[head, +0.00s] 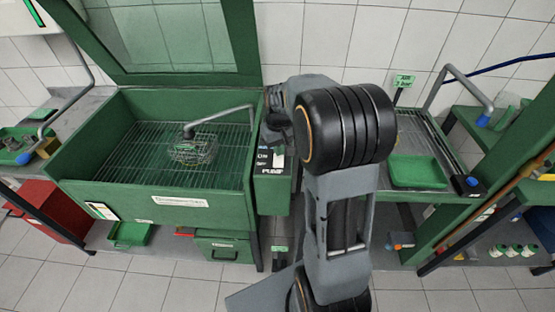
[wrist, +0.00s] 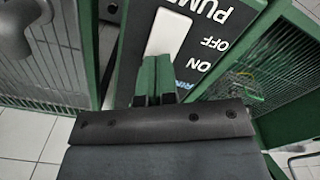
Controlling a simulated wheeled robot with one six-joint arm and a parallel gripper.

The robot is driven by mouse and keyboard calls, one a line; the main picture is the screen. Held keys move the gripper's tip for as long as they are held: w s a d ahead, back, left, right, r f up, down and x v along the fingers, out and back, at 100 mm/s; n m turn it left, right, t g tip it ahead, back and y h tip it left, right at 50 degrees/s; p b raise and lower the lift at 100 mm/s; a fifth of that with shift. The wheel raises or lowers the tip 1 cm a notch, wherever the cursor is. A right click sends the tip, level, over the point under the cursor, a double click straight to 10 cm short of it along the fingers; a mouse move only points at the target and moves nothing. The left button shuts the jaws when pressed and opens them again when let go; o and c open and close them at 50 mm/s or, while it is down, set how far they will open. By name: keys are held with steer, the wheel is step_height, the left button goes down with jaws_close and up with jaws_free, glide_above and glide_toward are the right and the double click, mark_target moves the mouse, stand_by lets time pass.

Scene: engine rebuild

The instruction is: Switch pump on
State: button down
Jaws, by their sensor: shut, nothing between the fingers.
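The pump switch is a white rocker (wrist: 168,32) on a black panel (wrist: 206,62) lettered PUMP, OFF and ON, upside down in the wrist view. My gripper (wrist: 156,62) has its two green fingers together, empty, with their tips at the rocker's ON end. The fingers cover that end, so I cannot tell whether they touch it or which way it is tipped. In the head view the PUMP panel (head: 270,162) is on the front of a green box right of the wash cabinet; my arm hides part of it and the fingertips are not clear.
The green wash cabinet (head: 180,201) stands open at left, with a wire basket (head: 192,150) and hose on its grid. At right are a green tray (head: 417,172) and a hooked pipe (head: 466,84). The raised lid (head: 170,40) stands behind.

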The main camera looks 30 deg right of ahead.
mark_target(280, 163)
steer(key=shift+f+b, duration=0.4)
steer(key=shift+f, duration=0.25)
steer(key=shift+r, duration=0.1)
stand_by(0.3)
step_height(280, 163, up, 7)
steer(key=p, duration=0.5)
steer(key=shift+p, duration=0.35)
stand_by(0.4)
steer(key=s, duration=0.1)
steer(key=s+a+f+m, duration=0.1)
steer(key=s, duration=0.1)
steer(key=shift+f, duration=0.15)
steer(key=s+a+r+t, duration=0.2)
steer(key=s+a+r, duration=0.1)
steer(key=s, duration=0.3)
steer(key=s+a+r+n+t, duration=0.1)
steer(key=s+a+r+t, duration=0.1)
steer(key=s+a+r, duration=0.2)
steer(key=s+a, duration=0.1)
steer(key=s, duration=0.2)
steer(key=shift+a+r, duration=0.15)
steer(key=shift+a, duration=0.1)
